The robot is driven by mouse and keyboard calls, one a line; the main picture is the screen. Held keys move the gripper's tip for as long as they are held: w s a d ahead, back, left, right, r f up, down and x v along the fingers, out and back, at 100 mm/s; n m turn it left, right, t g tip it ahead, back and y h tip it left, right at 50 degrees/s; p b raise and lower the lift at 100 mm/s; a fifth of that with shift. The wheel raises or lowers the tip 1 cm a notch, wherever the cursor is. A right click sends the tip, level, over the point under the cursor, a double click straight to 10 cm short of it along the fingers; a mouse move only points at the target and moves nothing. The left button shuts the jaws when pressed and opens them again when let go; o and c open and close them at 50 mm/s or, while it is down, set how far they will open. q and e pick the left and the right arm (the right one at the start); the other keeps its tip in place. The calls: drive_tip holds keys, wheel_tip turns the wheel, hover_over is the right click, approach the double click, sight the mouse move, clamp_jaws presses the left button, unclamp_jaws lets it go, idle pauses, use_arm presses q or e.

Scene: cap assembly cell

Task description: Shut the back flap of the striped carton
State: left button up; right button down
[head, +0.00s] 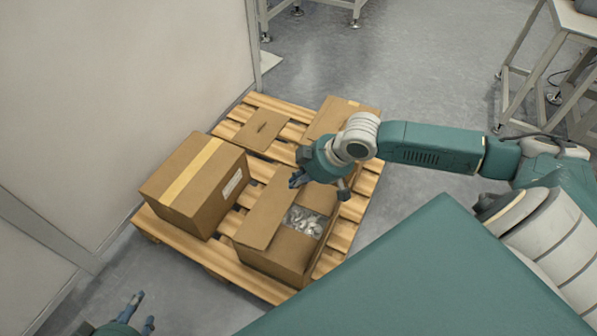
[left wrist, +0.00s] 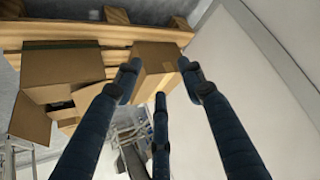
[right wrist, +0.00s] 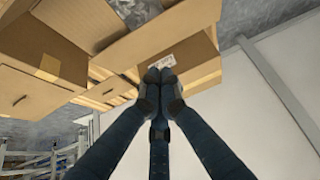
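A carton with a pale tape stripe (head: 190,175) stands shut on the left of the pallet. A partly open carton (head: 268,262) stands beside it, with one broad flap (head: 262,215) over its left part and shiny parts (head: 304,221) showing inside. Its far end is hidden by my right gripper. A further carton (head: 328,116) behind also carries a pale stripe (right wrist: 50,65); I cannot tell which stripe the task means. My right gripper (head: 318,183) is over the open carton, fingertips together (right wrist: 160,76) with nothing visible between them. My left gripper (head: 143,312) is open and empty, low at left.
The cartons stand on a wooden pallet (head: 151,221). A flat cardboard panel with a slot (head: 258,130) lies at the back left. A pale wall (head: 110,90) rises close on the left.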

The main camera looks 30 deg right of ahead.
use_arm(q)
drive_tip(key=w+d+r+t+h+b, duration=0.2)
drive_tip(key=w+r+t, duration=0.25)
drive_tip(key=r, duration=0.35)
drive_tip(key=w+d+r+t+h+b, duration=0.1)
drive_tip(key=w+d+r+t, duration=0.3)
drive_tip(key=r, duration=0.4)
use_arm(e)
hover_over(283, 207)
drive_tip(key=f, duration=0.6)
drive_tip(key=shift+s+d+f, duration=0.2)
drive_tip(key=shift+d+f, duration=0.05)
drive_tip(key=shift+f, duration=0.05)
drive_tip(key=shift+b+x, duration=0.6)
drive_tip(key=shift+x, duration=0.5)
drive_tip(key=f, duration=0.1)
drive_tip(key=f+b, duration=0.1)
drive_tip(key=s+f, duration=0.1)
drive_tip(key=shift+d+f, duration=0.15)
drive_tip(key=shift+d, duration=0.15)
use_arm(q)
wheel_tip(283, 207, up, 15)
drive_tip(key=s+t+h, duration=0.2)
drive_tip(key=t, duration=0.5)
drive_tip(key=shift+s+a+f+m+h, duration=0.2)
drive_tip(key=shift+s+m+h, duration=0.1)
drive_tip(key=shift+m, duration=0.1)
use_arm(e)
drive_tip(key=shift+f, duration=0.1)
